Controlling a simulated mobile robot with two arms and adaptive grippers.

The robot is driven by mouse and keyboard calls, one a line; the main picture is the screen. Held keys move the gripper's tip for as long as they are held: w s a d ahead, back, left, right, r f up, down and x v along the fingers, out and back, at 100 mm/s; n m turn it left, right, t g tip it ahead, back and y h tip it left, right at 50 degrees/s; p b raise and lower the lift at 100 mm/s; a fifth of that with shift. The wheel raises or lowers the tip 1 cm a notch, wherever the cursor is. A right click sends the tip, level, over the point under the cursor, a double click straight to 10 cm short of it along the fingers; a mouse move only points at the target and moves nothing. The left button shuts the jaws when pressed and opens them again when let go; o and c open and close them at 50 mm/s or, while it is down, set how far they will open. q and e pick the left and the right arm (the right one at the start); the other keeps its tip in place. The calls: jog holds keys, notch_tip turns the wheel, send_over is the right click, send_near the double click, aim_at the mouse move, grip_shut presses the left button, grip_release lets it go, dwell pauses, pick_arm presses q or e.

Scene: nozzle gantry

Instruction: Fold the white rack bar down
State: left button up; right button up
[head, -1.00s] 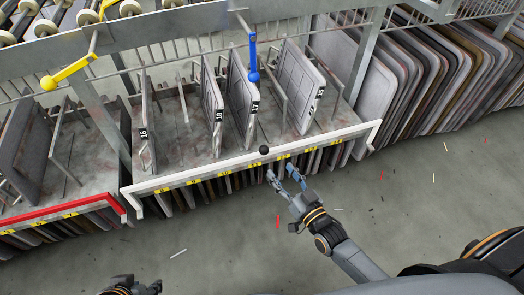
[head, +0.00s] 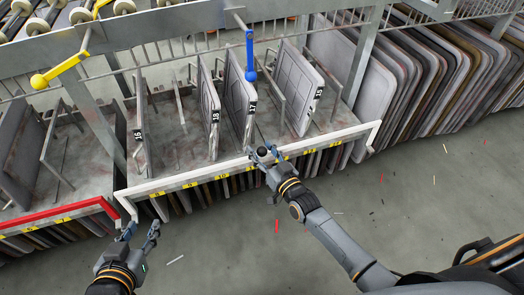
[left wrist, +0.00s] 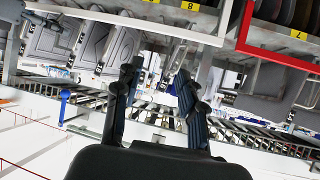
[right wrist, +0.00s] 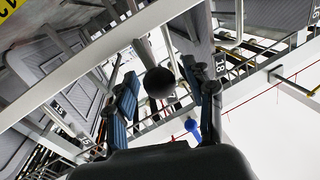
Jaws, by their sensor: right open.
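The white rack bar (head: 190,175) runs along the front edge of the rack shelf, above yellow number labels, and crosses the right wrist view diagonally (right wrist: 100,60). A round black knob (head: 262,151) sits at about its middle. My right gripper (head: 264,156) is at the knob. In the right wrist view its open fingers stand on either side of the knob (right wrist: 160,83), with gaps visible. My left gripper (head: 140,231) is open and empty in front of the bar's left end, apart from it; its spread fingers show in the left wrist view (left wrist: 158,76).
A red bar (head: 60,213) fronts the neighbouring bay at left. Numbered grey panels (head: 239,95) stand on the shelf behind the white bar. A blue lever (head: 250,55) and a yellow lever (head: 60,73) hang above. Floor in front is open, with small scraps.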

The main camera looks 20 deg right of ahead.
jog(key=shift+c, duration=0.4)
grip_shut()
jog(key=shift+f, duration=0.1)
